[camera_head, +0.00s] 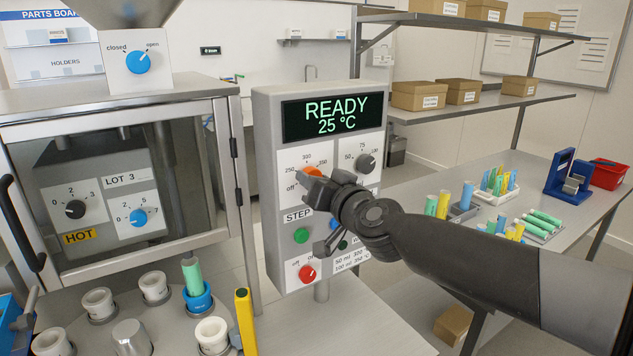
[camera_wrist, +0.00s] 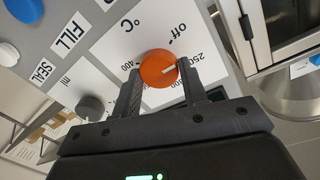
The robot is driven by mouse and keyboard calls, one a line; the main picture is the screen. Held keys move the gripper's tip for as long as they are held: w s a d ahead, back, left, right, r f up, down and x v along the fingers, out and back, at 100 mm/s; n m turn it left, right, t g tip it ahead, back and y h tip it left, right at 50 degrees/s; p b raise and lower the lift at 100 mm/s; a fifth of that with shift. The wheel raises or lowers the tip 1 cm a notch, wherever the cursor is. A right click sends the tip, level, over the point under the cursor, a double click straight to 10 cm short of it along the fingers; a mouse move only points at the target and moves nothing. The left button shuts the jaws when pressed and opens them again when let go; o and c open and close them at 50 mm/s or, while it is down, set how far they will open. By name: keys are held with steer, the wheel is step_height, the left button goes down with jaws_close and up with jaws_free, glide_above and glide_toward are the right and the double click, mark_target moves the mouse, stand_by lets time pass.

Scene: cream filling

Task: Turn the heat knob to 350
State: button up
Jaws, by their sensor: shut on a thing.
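The orange heat knob (camera_head: 312,171) is on the grey control panel (camera_head: 262,130), under the display. Its dial shows off, 250, 300 and 350 in the head view. My gripper (camera_head: 322,184) reaches it from the right and hides part of the dial. In the wrist view the orange knob (camera_wrist: 158,68) sits between the two fingers of my gripper (camera_wrist: 159,85), which is shut on it. A pale mark on the knob's face lies toward its right side, near off and 250; its exact setting I cannot tell. The 400 label also shows in the wrist view.
The display (camera_head: 333,117) reads READY 25 °C. A dark knob (camera_head: 366,163) is right of the orange one; a green button (camera_head: 301,236) and red knob (camera_head: 307,273) are below. A glass-fronted cabinet (camera_head: 228,200) stands left. Cups stand on the front-left surface.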

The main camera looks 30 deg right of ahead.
steer(key=shift+d+f+m+y, duration=0.1)
steer(key=shift+m+y, duration=0.3)
steer(key=shift+m, duration=4.3)
steer(key=shift+d+f+m+y, duration=0.1)
steer(key=shift+m+y, duration=0.3)
steer(key=shift+m, duration=4.3)
steer(key=shift+d+f+m+y, duration=0.1)
steer(key=shift+m+y, duration=0.3)
steer(key=shift+m, duration=4.3)
steer(key=o, duration=1)
steer(key=shift+c, duration=0.2)
